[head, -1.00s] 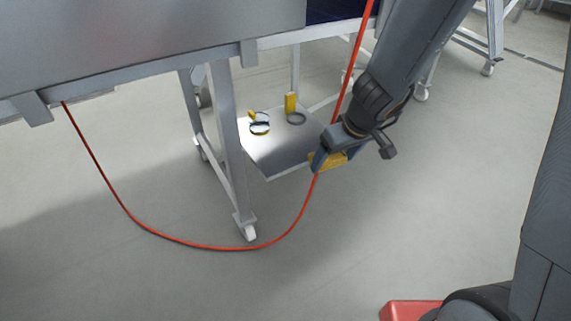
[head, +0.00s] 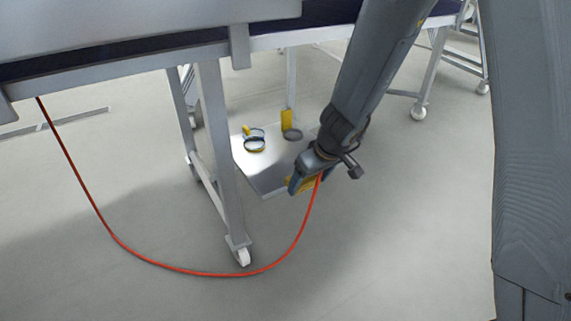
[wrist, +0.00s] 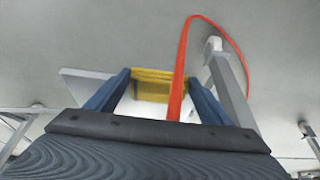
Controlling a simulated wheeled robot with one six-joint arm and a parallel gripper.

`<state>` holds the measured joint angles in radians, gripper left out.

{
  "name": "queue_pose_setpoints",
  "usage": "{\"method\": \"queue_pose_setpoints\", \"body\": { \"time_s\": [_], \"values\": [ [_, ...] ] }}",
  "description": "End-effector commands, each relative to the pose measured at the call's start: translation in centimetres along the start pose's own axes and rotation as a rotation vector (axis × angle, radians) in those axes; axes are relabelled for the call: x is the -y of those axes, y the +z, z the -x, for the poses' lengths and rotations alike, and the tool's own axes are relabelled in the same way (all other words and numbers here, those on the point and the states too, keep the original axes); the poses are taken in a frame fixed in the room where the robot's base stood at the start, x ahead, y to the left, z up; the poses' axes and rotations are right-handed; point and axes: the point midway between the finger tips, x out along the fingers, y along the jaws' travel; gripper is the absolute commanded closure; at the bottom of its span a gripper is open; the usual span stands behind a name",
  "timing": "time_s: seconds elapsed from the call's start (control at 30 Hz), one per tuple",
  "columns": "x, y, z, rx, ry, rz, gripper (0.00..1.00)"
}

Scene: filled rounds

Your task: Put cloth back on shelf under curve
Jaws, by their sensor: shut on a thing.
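My gripper (head: 305,182) is shut on a yellow cloth (wrist: 152,76), which spans between its blue fingers in the wrist view. In the head view only a small part of the cloth (head: 293,183) shows. The gripper is at the front right edge of the low grey shelf (head: 262,180) under the bench, overlapping it in the picture. I cannot tell the height between them. A red cable (head: 190,271) hangs in a wide curve in front of the bench and rises to the gripper. In the wrist view the cable (wrist: 181,65) crosses in front of the cloth.
On the shelf are a round dark-rimmed item (head: 255,141) with a yellow piece, an upright yellow block (head: 286,120) and a dark disc (head: 292,135). The bench leg (head: 220,160) with a wheel stands left of the shelf.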

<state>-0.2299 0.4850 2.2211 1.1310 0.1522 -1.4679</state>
Motion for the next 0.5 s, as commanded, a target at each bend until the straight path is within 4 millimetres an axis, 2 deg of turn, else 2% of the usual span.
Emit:
{"method": "queue_pose_setpoints", "body": {
  "time_s": [0.5],
  "values": [
    [0.1,-9.1,-3.5,0.001,-0.001,0.002,0.5]
  ]
}}
